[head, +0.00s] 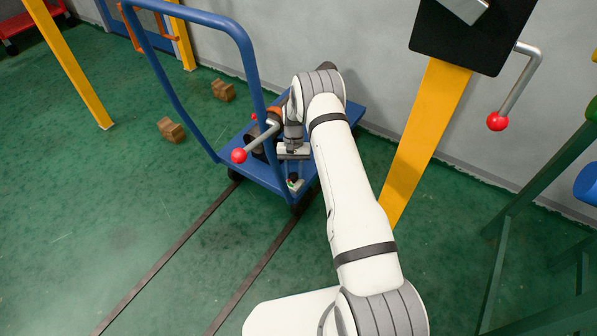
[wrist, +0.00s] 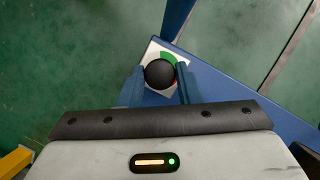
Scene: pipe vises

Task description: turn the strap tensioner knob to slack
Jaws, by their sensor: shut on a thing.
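The strap tensioner knob (wrist: 160,73) is a round black knob on a white plate (wrist: 153,52) at the corner of the blue cart deck. A green arc shows on the plate above the knob, and a little red shows at its right edge. I cannot make out a pointer on the knob. My gripper (wrist: 159,80) has one finger on each side of the knob and is shut on it. In the head view, my gripper (head: 293,150) reaches down over the cart, and the small plate (head: 296,185) shows just below it.
The blue cart (head: 228,150) has a tall tube handle and stands at floor rails. A red-ended lever (head: 239,156) is beside my gripper. Brown blocks (head: 171,130) lie on the floor to the left. A yellow post (head: 425,140) with a red-knobbed crank (head: 497,121) stands right.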

